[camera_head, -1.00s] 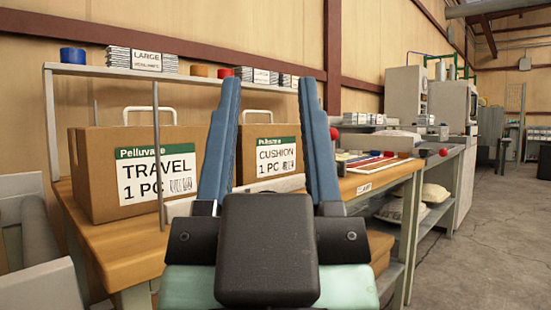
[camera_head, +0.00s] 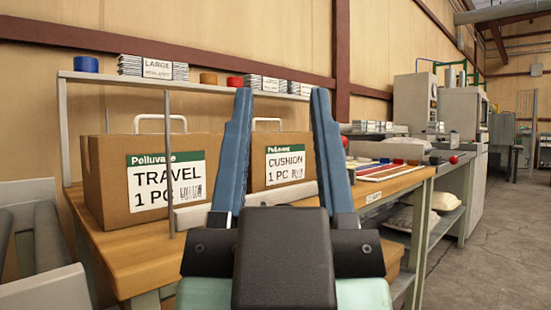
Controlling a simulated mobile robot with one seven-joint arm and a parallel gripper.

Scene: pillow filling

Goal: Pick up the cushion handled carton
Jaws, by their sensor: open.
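The cushion carton (camera_head: 286,165) is a brown box with a green and white label reading CUSHION 1 PC. It stands on the wooden bench under the shelf, with a white handle (camera_head: 267,120) on top. My gripper (camera_head: 281,92) is open and empty, its two blue fingers pointing up and forward. The fingers stand in front of the carton in the picture and frame its label between them. The left finger hides part of the carton's left side, and the right finger covers its right edge. I see no contact with the carton.
A larger travel carton (camera_head: 105,185) with a white handle stands to the left on the bench (camera_head: 140,262). A shelf (camera_head: 215,88) with tape rolls and label stacks runs above both cartons, on thin posts. A low grey rail runs before them. Coloured strips (camera_head: 385,170) lie to the right.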

